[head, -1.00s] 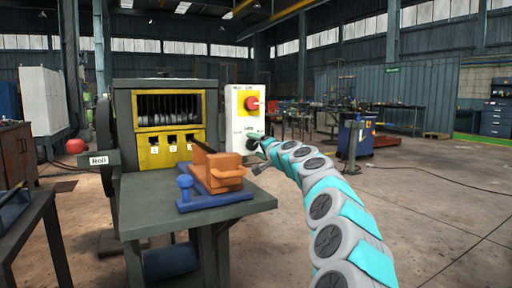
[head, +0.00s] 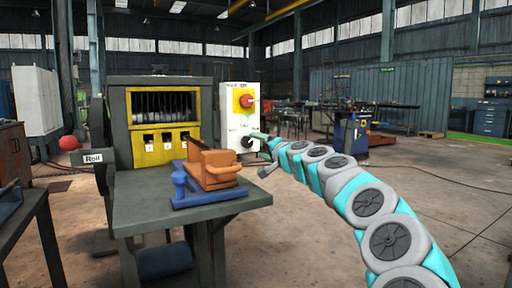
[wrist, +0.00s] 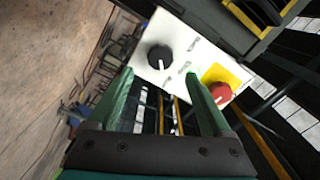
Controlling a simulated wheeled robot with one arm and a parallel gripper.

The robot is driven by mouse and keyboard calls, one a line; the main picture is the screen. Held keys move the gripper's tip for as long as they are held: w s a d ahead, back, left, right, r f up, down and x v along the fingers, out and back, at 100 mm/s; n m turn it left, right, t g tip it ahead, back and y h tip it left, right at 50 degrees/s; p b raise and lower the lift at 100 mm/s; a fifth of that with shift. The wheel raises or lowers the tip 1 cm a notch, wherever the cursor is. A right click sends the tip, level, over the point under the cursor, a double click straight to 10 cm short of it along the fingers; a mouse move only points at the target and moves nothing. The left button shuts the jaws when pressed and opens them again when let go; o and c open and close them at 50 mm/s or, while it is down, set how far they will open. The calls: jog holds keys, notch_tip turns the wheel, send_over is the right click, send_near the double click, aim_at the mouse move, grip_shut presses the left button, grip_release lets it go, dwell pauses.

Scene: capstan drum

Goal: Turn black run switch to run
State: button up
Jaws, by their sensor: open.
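The black run switch (head: 247,142) is a round knob low on the white control panel (head: 231,118). In the wrist view the knob (wrist: 160,57) shows a white pointer line toward the picture's bottom. A red button (head: 247,101) on a yellow plate sits above it on the panel and also shows in the wrist view (wrist: 221,94). My gripper (head: 261,136) is just right of the knob in the head view. In the wrist view its green fingers (wrist: 159,76) are open and empty, with the knob beyond the tips, roughly between them. No contact shows. The panel lettering is unreadable.
A grey machine with a yellow guard (head: 160,148) stands left of the panel. Its table (head: 150,215) carries an orange block (head: 212,167) on a blue base (head: 205,199). The floor at the right is mostly open. A blue cabinet (head: 350,132) stands farther back.

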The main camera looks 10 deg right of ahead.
jog(key=shift+v, duration=0.8)
